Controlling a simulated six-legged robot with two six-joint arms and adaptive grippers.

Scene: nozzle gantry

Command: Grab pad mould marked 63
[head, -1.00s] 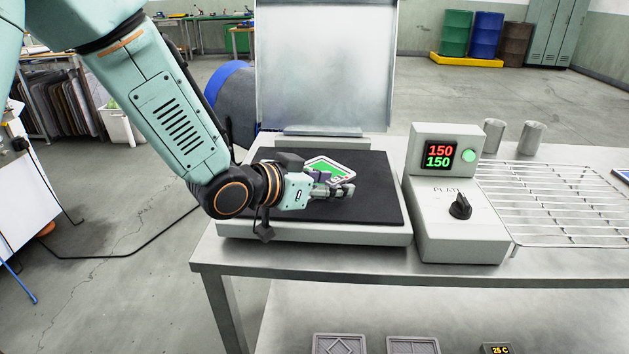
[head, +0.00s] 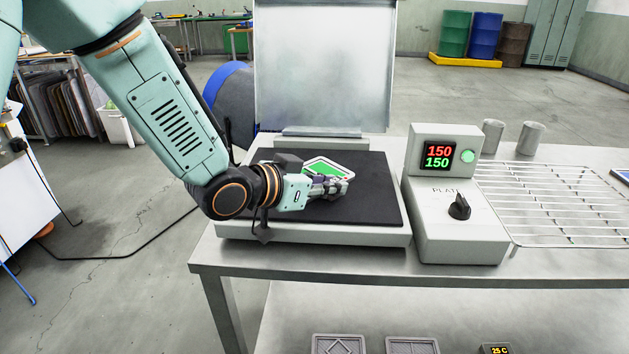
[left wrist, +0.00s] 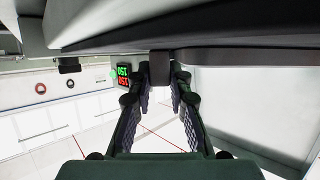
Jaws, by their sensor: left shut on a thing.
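A flat green plate with a white border, apparently the pad mould (head: 322,167), shows over the black hot plate at the near side of the upright lid. Its marking is too small to read. My left gripper (head: 336,187) is at its near edge, partly covering it. In the left wrist view, the fingers (left wrist: 161,92) close around a dark tab (left wrist: 160,69) under a wide dark slab (left wrist: 180,35). I cannot tell whether the plate touches the hot plate. My right gripper is not in view.
The hot plate (head: 375,205) has an open, upright lid (head: 325,65). A control box (head: 458,225) with a 150/150 display stands right of it, then a wire rack (head: 550,200) and two metal cups (head: 531,138). Grey patterned moulds (head: 338,345) lie on the shelf below.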

